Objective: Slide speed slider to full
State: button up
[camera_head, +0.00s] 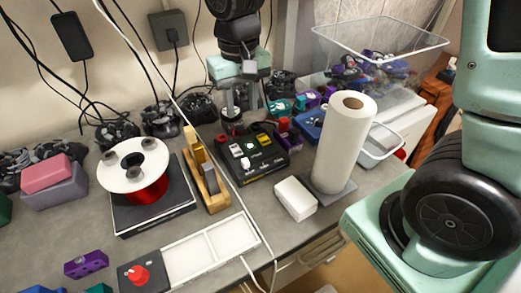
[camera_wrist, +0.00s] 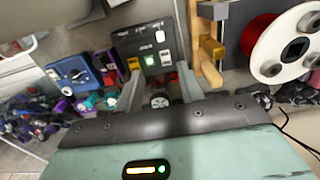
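A black control box (camera_head: 264,164) stands on the grey workbench, its top carrying a green button (camera_head: 252,147), a yellow part (camera_head: 264,139), a red part and white parts. A white knob (camera_head: 244,163) sits near its front edge; it also shows in the wrist view (camera_wrist: 160,36). The labels are too small to read, so I cannot tell for certain which part is the speed slider. My gripper (camera_head: 240,115) is behind the box, pointing down. In the wrist view my gripper (camera_wrist: 158,70) has its fingers apart with nothing held between them, and the box lies beyond the tips.
A wooden holder (camera_head: 213,185) and a red spool (camera_head: 145,185) stand left of the box. A paper towel roll (camera_head: 343,145) and a white block (camera_head: 295,199) are right. A clear bin (camera_head: 335,50) and cluttered small parts lie behind. A white tray (camera_head: 210,250) is in front.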

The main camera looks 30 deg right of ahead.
aim_at(245, 161)
notch_tip(245, 161, down, 17)
jog(key=p, duration=0.2)
jog(key=shift+a+p, duration=0.1)
jog(key=shift+p, duration=0.2)
